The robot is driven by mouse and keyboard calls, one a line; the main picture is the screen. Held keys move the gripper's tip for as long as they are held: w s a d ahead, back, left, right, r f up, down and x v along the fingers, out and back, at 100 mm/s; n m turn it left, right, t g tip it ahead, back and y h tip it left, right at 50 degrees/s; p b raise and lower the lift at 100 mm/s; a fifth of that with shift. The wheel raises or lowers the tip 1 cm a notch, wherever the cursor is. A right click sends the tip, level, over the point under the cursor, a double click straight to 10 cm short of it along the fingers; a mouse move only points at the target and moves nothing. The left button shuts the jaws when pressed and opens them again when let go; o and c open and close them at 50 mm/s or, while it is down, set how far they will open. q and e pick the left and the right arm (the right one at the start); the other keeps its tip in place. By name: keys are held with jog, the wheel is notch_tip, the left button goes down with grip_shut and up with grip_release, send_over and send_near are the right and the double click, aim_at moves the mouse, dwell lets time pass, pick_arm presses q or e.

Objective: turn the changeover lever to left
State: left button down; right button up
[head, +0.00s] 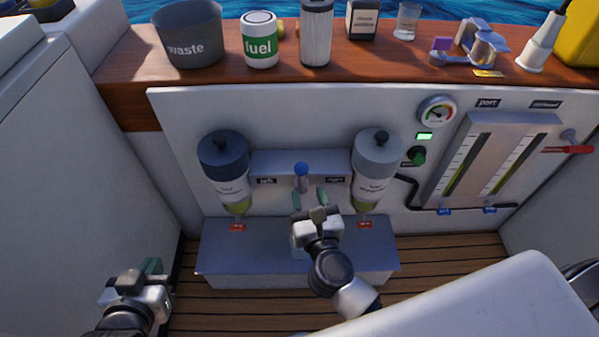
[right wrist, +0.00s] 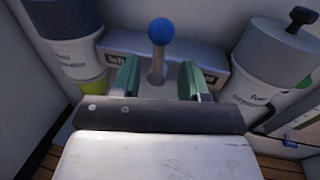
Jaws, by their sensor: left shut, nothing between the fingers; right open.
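The changeover lever (head: 301,179) is a grey post with a blue ball on top, standing roughly upright between the left and right labels on a grey block (head: 325,163). In the right wrist view the lever (right wrist: 158,55) stands beyond and between the green fingertips. My right gripper (head: 310,199) is open just below and in front of the lever; its fingers (right wrist: 160,80) do not clearly touch it. My left gripper (head: 150,268) is shut and empty, low at the left, far from the lever.
A dark-topped filter (head: 222,160) and a grey-topped filter (head: 377,160) flank the lever closely. A metal box (head: 230,245) lies below. The wooden shelf (head: 340,60) holds a waste bin (head: 188,35), a fuel can (head: 260,42) and tools. Gauges (head: 437,112) are at right.

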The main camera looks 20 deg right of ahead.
aim_at(302, 176)
jog(key=w, duration=0.7)
jog(key=shift+d, duration=0.3)
grip_shut()
